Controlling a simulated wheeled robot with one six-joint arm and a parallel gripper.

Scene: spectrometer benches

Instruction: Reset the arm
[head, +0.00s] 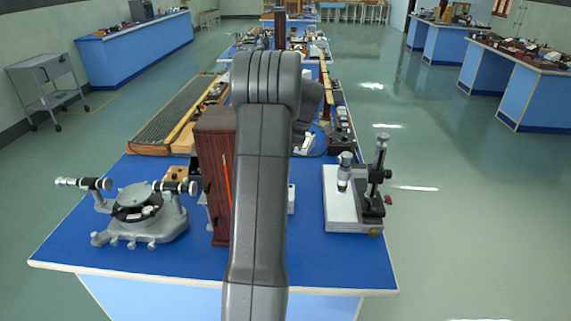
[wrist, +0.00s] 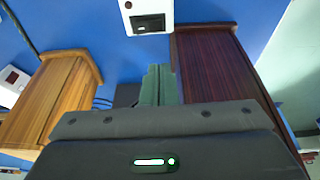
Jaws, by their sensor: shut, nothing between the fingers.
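My arm (head: 262,180) rises through the middle of the head view and bends away over the blue bench (head: 140,265). My gripper is hidden behind the arm there. In the wrist view my gripper (wrist: 158,72) points at the blue bench top, its fingers together with nothing between them. A dark reddish wooden box (wrist: 222,65) stands to the right of the fingers and a lighter wooden box (wrist: 48,100) to the left. A white box with a dark window (wrist: 148,18) lies just beyond the fingertips.
In the head view a grey spectrometer (head: 140,212) stands at the bench's left front. A tall dark wooden box (head: 215,165) is close left of my arm. A microscope-like instrument on a white base (head: 345,205) is at right. Open floor (head: 460,230) lies right of the bench.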

